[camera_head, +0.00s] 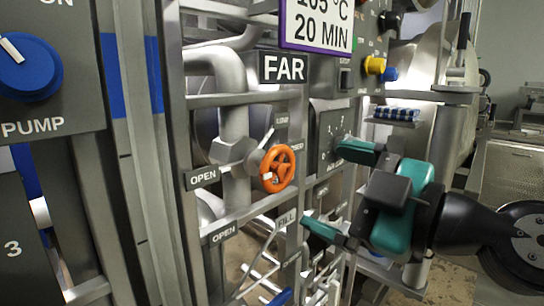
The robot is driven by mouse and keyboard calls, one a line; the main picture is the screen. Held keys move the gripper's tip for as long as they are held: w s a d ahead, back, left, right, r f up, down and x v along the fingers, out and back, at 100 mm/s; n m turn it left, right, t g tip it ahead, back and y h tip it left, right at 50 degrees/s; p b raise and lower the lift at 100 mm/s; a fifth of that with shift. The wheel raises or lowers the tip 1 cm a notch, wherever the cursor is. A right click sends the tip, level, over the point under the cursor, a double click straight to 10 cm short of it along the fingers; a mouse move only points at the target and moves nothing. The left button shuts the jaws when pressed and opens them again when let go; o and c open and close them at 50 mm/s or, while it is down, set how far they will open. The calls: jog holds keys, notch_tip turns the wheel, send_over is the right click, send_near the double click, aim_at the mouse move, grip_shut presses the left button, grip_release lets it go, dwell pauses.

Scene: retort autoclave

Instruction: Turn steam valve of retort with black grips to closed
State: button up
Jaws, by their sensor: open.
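An orange handwheel (277,168) sits on a valve body on a grey vertical pipe (234,100). A small white mark shows on its lower left rim. An OPEN label (202,177) is to its left, and a partly hidden label ending in "OSED" (296,146) is behind it to the right. No steam label is readable by this wheel. My gripper (322,186), teal and black, is open to the right of the wheel. Its two fingers point left, apart from the wheel, with nothing between them. Black grips (463,30) seem to show at the upper right.
Metal frame bars surround the pipes. A FAR sign (283,68) hangs above the wheel. A FILL label (286,218) and another OPEN label (223,233) are below. A panel with a blue PUMP knob (30,62) stands left. Yellow (374,65) and blue knobs are upper right.

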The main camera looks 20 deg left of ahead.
aim_at(284, 173)
jog(key=p+x, duration=0.4)
jog(key=x, duration=0.6)
jog(key=shift+w+a, duration=0.15)
jog(key=shift+a, duration=0.2)
jog(key=c, duration=0.9)
